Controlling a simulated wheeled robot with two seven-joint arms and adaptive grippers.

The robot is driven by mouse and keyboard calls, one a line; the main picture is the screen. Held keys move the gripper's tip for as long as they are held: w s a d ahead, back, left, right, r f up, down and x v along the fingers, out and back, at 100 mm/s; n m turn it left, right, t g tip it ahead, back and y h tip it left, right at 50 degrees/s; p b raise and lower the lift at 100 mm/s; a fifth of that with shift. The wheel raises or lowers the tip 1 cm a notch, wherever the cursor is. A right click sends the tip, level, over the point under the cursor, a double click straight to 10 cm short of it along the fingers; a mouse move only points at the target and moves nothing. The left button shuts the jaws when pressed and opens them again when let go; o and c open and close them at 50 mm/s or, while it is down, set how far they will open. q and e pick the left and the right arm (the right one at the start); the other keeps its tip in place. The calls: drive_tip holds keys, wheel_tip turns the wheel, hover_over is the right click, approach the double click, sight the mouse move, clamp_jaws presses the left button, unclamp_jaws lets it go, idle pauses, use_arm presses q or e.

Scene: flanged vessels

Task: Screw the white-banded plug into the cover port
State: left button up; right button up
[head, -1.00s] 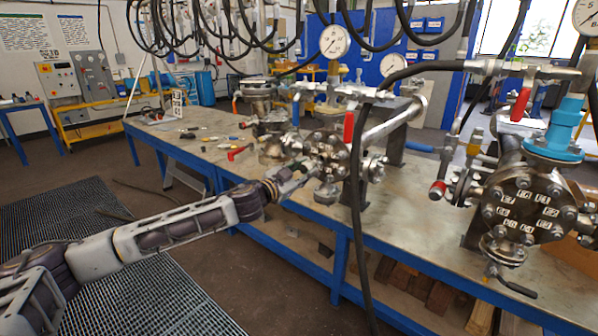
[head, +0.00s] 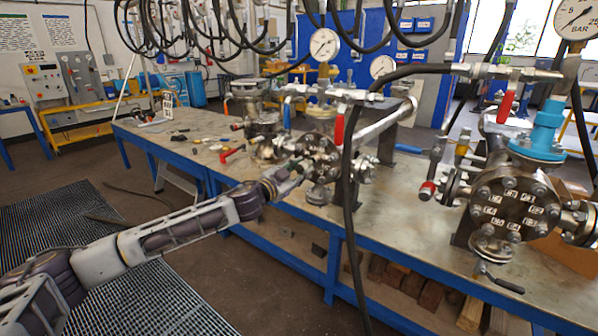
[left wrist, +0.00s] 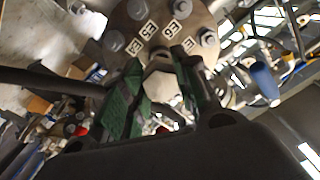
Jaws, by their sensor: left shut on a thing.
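My left gripper (head: 291,170) is at the round flanged cover (head: 319,148) of the smaller vessel on the bench. In the left wrist view the gripper (left wrist: 160,92) has its green-padded fingers shut on a pale hex-headed plug (left wrist: 162,84). The plug's head faces the camera, in front of the cover (left wrist: 180,18) with its ring of bolts and white number tags. The plug's far end and the cover port are hidden, so I cannot tell whether the thread is engaged. No white band is clearly visible. My right gripper is not in view.
A black hose (head: 349,190) hangs just right of the smaller vessel. A larger flanged vessel (head: 513,203) with a blue fitting (head: 541,128) stands on the right. Small loose parts and a red-handled piece (head: 231,153) lie on the bench (head: 400,210) to the left.

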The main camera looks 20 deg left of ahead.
use_arm(q)
drive_tip(key=shift+r, duration=0.1)
idle(0.8)
drive_tip(key=shift+p, duration=0.4)
idle(0.4)
drive_tip(key=shift+p+x, duration=0.45)
drive_tip(key=shift+x, duration=0.6)
idle(0.6)
